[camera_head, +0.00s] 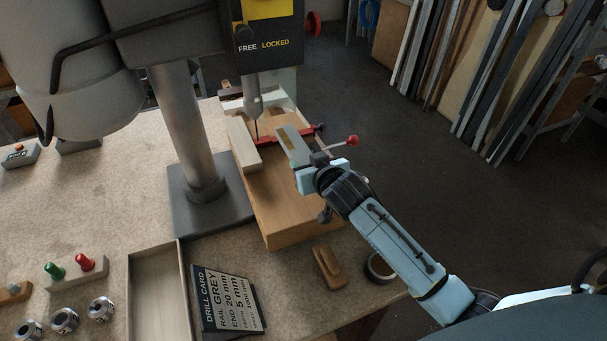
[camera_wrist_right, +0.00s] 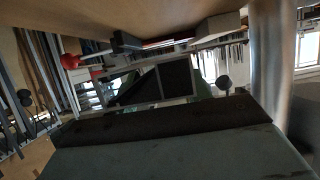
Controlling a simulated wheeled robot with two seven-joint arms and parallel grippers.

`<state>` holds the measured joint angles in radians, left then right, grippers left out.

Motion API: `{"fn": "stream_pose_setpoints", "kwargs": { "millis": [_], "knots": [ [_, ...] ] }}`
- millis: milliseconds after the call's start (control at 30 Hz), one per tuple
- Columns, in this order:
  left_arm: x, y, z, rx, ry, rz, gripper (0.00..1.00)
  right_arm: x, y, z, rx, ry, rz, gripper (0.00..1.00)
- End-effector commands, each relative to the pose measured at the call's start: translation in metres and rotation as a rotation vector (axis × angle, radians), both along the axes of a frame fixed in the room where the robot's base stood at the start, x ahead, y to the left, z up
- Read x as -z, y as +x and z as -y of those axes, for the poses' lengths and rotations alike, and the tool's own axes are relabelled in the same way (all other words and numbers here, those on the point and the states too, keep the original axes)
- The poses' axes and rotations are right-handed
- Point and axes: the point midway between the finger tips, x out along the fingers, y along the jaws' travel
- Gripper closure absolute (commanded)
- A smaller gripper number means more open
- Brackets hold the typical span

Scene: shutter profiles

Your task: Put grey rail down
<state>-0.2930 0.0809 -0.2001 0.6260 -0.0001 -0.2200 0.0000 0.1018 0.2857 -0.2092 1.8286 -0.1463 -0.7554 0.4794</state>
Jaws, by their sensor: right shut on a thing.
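My right gripper (camera_head: 318,171) reaches in from the right over the wooden drilling base and is shut on the grey rail (camera_head: 304,146). The rail is a short grey piece with a brown strip along it, lying beside the red clamp bar (camera_head: 270,139) under the drill. The jaws partly hide the rail, and I cannot tell whether it touches the wood. The right wrist view is dark and does not show the hold clearly. My left gripper is not in view.
The drill press column (camera_head: 184,130) stands left of the wooden base (camera_head: 290,205). An open tray (camera_head: 133,290), a drill card (camera_head: 228,300), a wooden block (camera_head: 329,268) and a tape roll (camera_head: 379,267) are in front. Long profiles lean at the back right.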

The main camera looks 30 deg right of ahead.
Motion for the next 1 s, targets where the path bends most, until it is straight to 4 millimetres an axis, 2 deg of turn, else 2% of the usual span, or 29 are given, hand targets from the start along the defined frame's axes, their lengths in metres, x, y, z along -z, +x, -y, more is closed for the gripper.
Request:
{"fn": "stream_pose_setpoints", "kwargs": {
  "millis": [367, 767, 800, 933, 1000],
  "knots": [
    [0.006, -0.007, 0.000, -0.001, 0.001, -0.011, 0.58, 0.045, 0.000, -0.001, 0.000, 0.000, 0.000, 0.76],
    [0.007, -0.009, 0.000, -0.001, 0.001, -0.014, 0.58, 0.051, 0.000, -0.001, 0.000, 0.000, 0.002, 0.76],
    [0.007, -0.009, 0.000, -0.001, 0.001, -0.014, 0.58, 0.051, 0.000, -0.001, 0.000, -0.001, 0.001, 0.48],
    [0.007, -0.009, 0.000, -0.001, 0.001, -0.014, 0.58, 0.050, 0.000, -0.001, 0.000, -0.001, 0.001, 0.31],
    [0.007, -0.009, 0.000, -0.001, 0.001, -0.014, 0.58, 0.050, 0.000, -0.001, 0.000, -0.001, 0.001, 0.30]
  ]
}}
